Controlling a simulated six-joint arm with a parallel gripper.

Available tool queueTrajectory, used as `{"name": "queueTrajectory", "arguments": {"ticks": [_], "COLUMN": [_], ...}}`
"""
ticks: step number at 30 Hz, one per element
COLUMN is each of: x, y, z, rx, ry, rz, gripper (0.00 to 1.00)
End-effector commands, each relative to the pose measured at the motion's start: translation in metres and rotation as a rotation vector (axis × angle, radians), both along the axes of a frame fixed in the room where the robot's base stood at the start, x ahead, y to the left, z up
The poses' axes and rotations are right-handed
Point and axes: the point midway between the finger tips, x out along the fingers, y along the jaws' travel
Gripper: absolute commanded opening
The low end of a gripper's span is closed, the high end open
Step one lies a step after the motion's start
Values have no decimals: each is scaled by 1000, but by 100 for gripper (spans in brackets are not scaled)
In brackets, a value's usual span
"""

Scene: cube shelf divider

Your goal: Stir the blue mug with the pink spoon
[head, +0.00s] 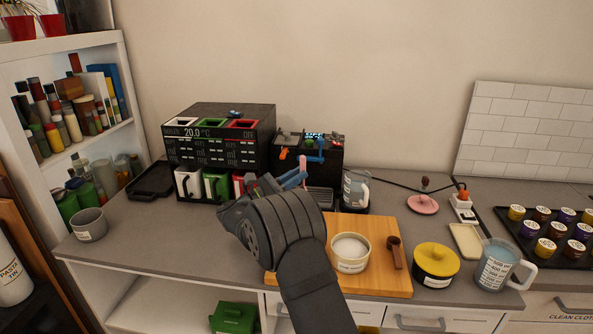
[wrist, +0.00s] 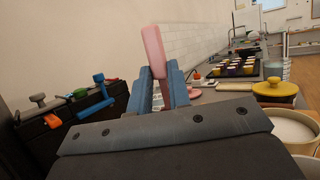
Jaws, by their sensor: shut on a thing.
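My gripper (head: 293,179) is in front of the dark drinks machine, with its blue fingers shut on the pink spoon. The spoon (head: 304,161) shows as a short pink piece above the fingers; its lower part is hidden. In the wrist view, the pink spoon (wrist: 153,50) stands up between the two blue fingertips (wrist: 160,82), tilted slightly. A white mug (head: 188,184), a green mug (head: 215,186) and a partly hidden red mug (head: 239,184) stand under the machine.
A wooden board (head: 398,281) holds a cream bowl (head: 350,266) and a brown scoop (head: 395,254). A glass jug (head: 356,190) stands beside the machine. A grey bowl (head: 89,226) sits left.

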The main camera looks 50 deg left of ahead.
Motion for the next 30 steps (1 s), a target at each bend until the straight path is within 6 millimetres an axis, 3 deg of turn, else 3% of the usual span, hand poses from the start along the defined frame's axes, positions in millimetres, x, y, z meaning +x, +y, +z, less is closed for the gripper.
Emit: {"name": "queueTrajectory", "arguments": {"ticks": [30], "x": [0], "y": [0], "z": [-81], "rx": [0], "ry": [0], "rz": [0], "gripper": [0]}}
